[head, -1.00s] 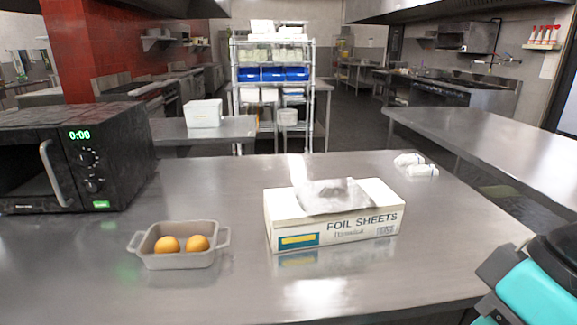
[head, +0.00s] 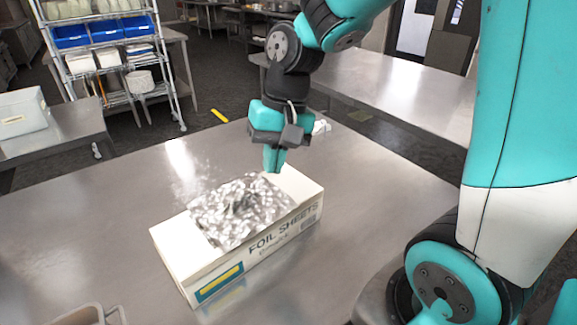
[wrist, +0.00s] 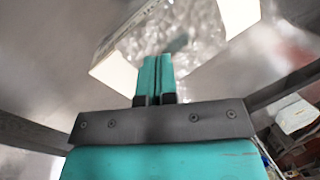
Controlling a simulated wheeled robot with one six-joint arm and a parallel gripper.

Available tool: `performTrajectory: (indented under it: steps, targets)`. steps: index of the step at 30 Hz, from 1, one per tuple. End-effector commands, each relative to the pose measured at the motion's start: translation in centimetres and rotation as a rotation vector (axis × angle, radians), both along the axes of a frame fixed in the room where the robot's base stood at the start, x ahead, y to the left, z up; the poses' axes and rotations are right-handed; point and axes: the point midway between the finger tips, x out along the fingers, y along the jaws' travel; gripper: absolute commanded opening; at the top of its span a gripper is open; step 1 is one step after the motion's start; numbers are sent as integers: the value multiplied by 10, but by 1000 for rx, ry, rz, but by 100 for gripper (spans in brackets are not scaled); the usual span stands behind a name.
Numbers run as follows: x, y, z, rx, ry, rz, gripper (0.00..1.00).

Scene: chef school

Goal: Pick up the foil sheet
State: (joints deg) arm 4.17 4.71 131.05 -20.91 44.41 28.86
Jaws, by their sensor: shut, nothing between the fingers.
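The foil sheet (head: 240,210) is silver and crinkled. It lies over the top of a white box (head: 178,262) marked "FOIL SHEETS" on the steel counter. In the wrist view the foil (wrist: 205,35) shows just beyond the fingertips. My gripper (head: 273,168) points down above the box's far right end, beside the foil's right edge. Its two teal fingers are together and empty, as the wrist view (wrist: 156,62) also shows. I cannot tell whether the fingertips touch the box.
Part of a grey baking dish (head: 90,316) shows at the bottom left. A small white item (head: 321,126) lies at the counter's far edge, partly behind my gripper. The steel counter (head: 110,225) is clear left of the box. A wire shelf rack (head: 105,55) stands behind.

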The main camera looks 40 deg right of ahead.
Motion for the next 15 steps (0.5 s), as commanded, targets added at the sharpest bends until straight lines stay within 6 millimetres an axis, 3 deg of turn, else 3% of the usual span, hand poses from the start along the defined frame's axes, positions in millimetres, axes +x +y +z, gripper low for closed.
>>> performTrajectory:
  steps: [1, 3, 7, 11, 15]
  targets:
    - [20, -26, 8, -15, 61, -160, 0]
    - [40, -59, 2, -37, 133, -371, 0]
    - [58, -108, -12, -65, 228, -659, 0]
    - [63, -131, -23, -79, 273, -794, 0]
    - [62, -132, -38, -80, 284, -818, 0]
